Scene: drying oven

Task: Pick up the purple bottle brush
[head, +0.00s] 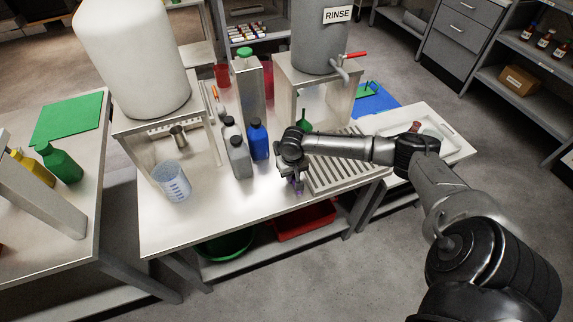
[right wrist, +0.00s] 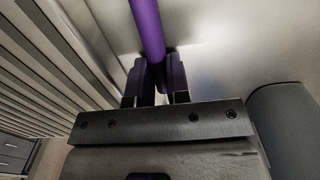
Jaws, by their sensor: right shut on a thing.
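The purple bottle brush (right wrist: 147,27) shows in the right wrist view as a purple rod running up from between the fingers to the top edge; its far end is out of that view. My right gripper (right wrist: 153,75) is shut on this purple rod. In the head view my right gripper (head: 297,187) is low over the front part of the table, just left of the slatted rack. The brush is mostly hidden there by the gripper and arm. My left gripper does not show.
The slatted rack (head: 345,181) lies right beside my right gripper. A blue bottle (head: 258,140), a grey bottle (head: 240,160) and a clear beaker (head: 172,182) stand to its left. The RINSE tank (head: 318,45) stands behind on a metal stand. The table front left is clear.

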